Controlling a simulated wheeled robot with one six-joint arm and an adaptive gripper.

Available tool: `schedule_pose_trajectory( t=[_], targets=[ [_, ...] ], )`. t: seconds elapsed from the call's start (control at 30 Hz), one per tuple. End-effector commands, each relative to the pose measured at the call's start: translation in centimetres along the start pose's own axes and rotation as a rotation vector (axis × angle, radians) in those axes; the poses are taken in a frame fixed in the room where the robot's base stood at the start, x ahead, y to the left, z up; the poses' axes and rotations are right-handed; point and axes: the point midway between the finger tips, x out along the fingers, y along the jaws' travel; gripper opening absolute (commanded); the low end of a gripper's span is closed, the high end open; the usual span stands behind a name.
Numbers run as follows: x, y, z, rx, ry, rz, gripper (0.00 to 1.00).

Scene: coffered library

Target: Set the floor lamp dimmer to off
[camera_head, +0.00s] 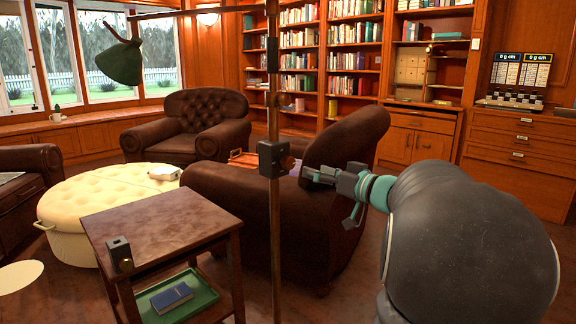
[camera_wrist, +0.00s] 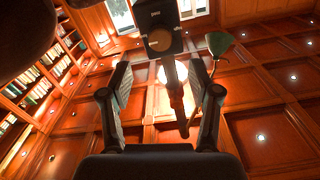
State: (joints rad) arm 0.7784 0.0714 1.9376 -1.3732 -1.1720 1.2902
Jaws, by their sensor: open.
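The floor lamp has a thin brown pole (camera_head: 275,220) and a green shade (camera_head: 122,62) hanging at the upper left. A dark dimmer box (camera_head: 272,158) is fixed on the pole. In the wrist view the dark box (camera_wrist: 155,14) shows ahead of the fingers with a round brown knob (camera_wrist: 159,40) on its face. My gripper (camera_head: 322,181) is to the right of the box, apart from it. In the wrist view my gripper (camera_wrist: 160,78) is open, with the knob and pole seen between its fingers. The knob's setting cannot be told.
A brown armchair (camera_head: 235,212) stands behind the pole and my gripper. A side table (camera_head: 160,225) at the front left carries a small dark box (camera_head: 119,252), with a green tray (camera_head: 185,303) below. A cream ottoman (camera_head: 75,215) stands farther left.

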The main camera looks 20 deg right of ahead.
Motion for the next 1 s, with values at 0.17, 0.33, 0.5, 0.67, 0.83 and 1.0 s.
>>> schedule_pose_trajectory(
  t=[0.17,0.33,0.5,0.67,0.83,1.0],
  targets=[
    [3.6,-0.1,0.1,-0.001,-0.001,-0.004,0.62],
    [6.6,-0.1,0.1,-0.001,0.0,-0.002,0.62],
    [8.8,-0.1,0.0,-0.001,0.001,-0.001,0.62],
    [9.9,0.0,0.0,-0.001,0.001,0.001,0.62],
    [10.2,0.0,0.0,-0.001,0.001,0.001,0.62],
    [10.1,0.0,0.0,-0.001,0.001,0.001,0.59]
  ],
)
